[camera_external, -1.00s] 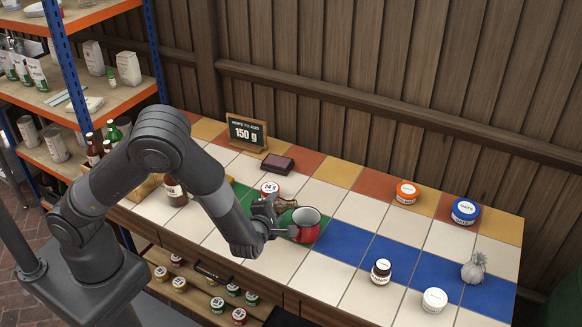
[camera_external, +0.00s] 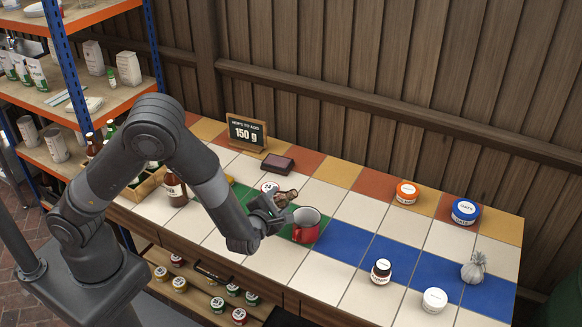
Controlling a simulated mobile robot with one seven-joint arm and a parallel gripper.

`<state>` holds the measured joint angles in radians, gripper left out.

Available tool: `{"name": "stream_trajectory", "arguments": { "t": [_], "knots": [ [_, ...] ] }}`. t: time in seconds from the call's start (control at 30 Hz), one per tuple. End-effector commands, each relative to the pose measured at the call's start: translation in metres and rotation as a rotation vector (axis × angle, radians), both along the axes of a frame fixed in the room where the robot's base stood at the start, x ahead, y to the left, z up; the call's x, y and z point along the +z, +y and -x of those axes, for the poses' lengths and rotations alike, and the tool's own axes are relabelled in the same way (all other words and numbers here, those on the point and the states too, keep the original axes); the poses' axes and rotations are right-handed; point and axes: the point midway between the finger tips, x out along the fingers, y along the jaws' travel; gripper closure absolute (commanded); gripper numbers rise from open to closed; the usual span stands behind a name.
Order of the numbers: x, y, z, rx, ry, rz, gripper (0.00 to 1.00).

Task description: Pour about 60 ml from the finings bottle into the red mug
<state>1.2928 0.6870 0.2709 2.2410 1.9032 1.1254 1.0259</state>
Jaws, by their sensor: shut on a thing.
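The red mug (camera_external: 307,235) stands upright on the green tile strip of the counter, its pale inside partly visible. My gripper (camera_external: 276,203) is shut on a small brown bottle (camera_external: 288,196), which I take to be the finings bottle. It holds the bottle above the counter, just behind and left of the mug. The bottle lies tilted well over from upright, and its lower part is hidden by the fingers. The bottle appears apart from the mug rim. I cannot make out any liquid stream or the level inside the mug.
A white-labelled round item (camera_external: 269,187) sits close behind my gripper. A dark box (camera_external: 278,163) and a "150 g" sign (camera_external: 246,133) stand further back. A brown bottle (camera_external: 176,191) stands left. A brown jar (camera_external: 381,271) and white jar (camera_external: 434,300) stand right, with clear tiles between.

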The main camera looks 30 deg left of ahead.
Motion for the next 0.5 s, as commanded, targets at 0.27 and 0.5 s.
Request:
{"name": "stream_trajectory", "arguments": {
  "t": [0.27,0.5],
  "knots": [
    [0.005,-0.004,-0.001,0.001,-0.053,0.201,0.83],
    [-0.005,0.002,0.000,0.002,-0.090,0.339,0.83]
  ]
}}
